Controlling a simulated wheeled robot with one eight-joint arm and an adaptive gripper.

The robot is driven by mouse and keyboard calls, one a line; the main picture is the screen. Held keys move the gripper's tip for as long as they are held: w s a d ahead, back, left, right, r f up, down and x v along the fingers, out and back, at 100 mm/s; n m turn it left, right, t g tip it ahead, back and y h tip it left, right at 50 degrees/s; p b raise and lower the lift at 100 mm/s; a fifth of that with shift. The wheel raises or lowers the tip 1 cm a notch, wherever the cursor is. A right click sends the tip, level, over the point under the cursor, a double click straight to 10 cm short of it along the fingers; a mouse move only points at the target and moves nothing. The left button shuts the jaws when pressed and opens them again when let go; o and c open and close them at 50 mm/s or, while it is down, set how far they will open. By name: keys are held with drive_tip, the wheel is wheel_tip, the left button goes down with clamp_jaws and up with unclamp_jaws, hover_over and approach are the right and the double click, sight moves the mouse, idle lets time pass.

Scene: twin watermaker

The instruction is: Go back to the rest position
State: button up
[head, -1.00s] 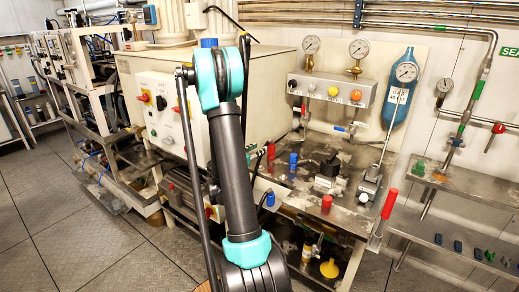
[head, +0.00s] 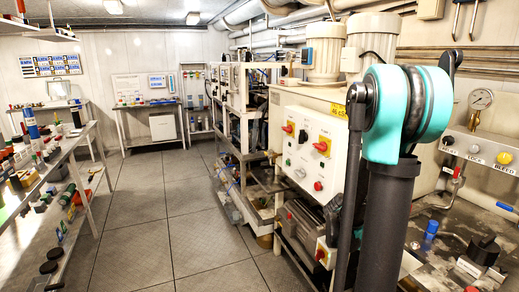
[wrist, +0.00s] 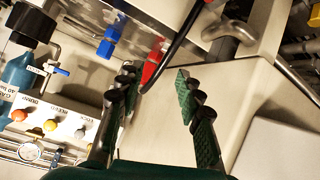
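My gripper (wrist: 157,82) shows in the wrist view with its two green-padded fingers apart and nothing between them. A red handle (wrist: 153,63) and a blue valve handle (wrist: 110,37) lie beyond the left finger. In the head view my arm stands raised at the right, with its teal joint at the top. The gripper itself is out of the head view.
A control box (head: 306,150) with red switches stands close beside my arm. A gauge panel (head: 478,145) and a bench with fittings are at the right. A cluttered shelf table (head: 85,148) is at the left. The tiled floor (head: 165,225) between is clear.

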drive_tip(key=s+a+f+n+y, duration=0.2)
drive_tip(key=s+a, duration=0.3)
drive_tip(key=a, duration=0.3)
drive_tip(key=s+a+f+n+g+y, duration=0.1)
drive_tip(key=s+a+f+n+y, duration=0.1)
drive_tip(key=s+a+n+y, duration=0.2)
drive_tip(key=s+a+f+n+y, duration=0.1)
drive_tip(key=s+a+n+y, duration=0.2)
drive_tip(key=s+a, duration=0.5)
drive_tip(key=a+y, duration=0.1)
drive_tip(key=a, duration=0.2)
drive_tip(key=shift+a+f, duration=0.35)
drive_tip(key=shift+f, duration=0.05)
